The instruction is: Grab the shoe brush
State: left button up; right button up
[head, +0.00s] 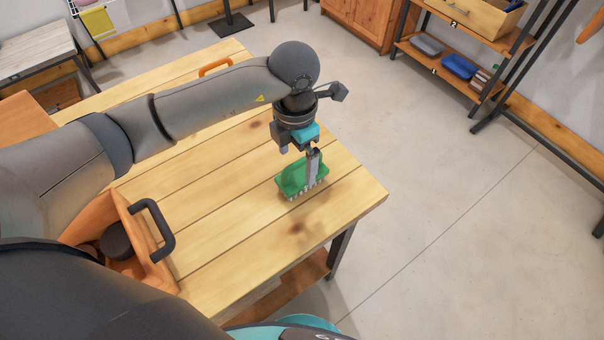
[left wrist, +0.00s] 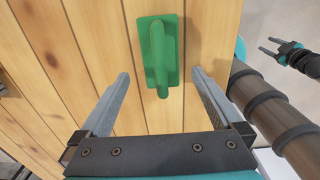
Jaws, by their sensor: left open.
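The green shoe brush (head: 293,180) with pale bristles lies bristles down on the wooden table near its right end. In the left wrist view the brush (left wrist: 158,52) shows its raised green handle from above. My left gripper (head: 312,166) points down at the brush and partly covers it in the head view. In the left wrist view its two fingers stand apart, one on each side of the brush's near end. I see no finger gripping it. My right gripper (left wrist: 271,46) shows at the upper right of the left wrist view, away from the brush, its fingers apart.
The wooden table (head: 215,235) is clear around the brush. An orange box (head: 125,220) with a dark handle and dark items inside stands at the table's left. An orange handle (head: 215,66) shows at the far side. Shelves (head: 470,85) stand beyond open floor.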

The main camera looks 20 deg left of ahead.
aim_at(298, 176)
pick_arm(q)
notch_tip(298, 176, down, 5)
jog(key=shift+d+r, duration=0.1)
jog(key=shift+r, duration=0.05)
jog(key=c, duration=1.5)
jog(key=shift+r, duration=0.1)
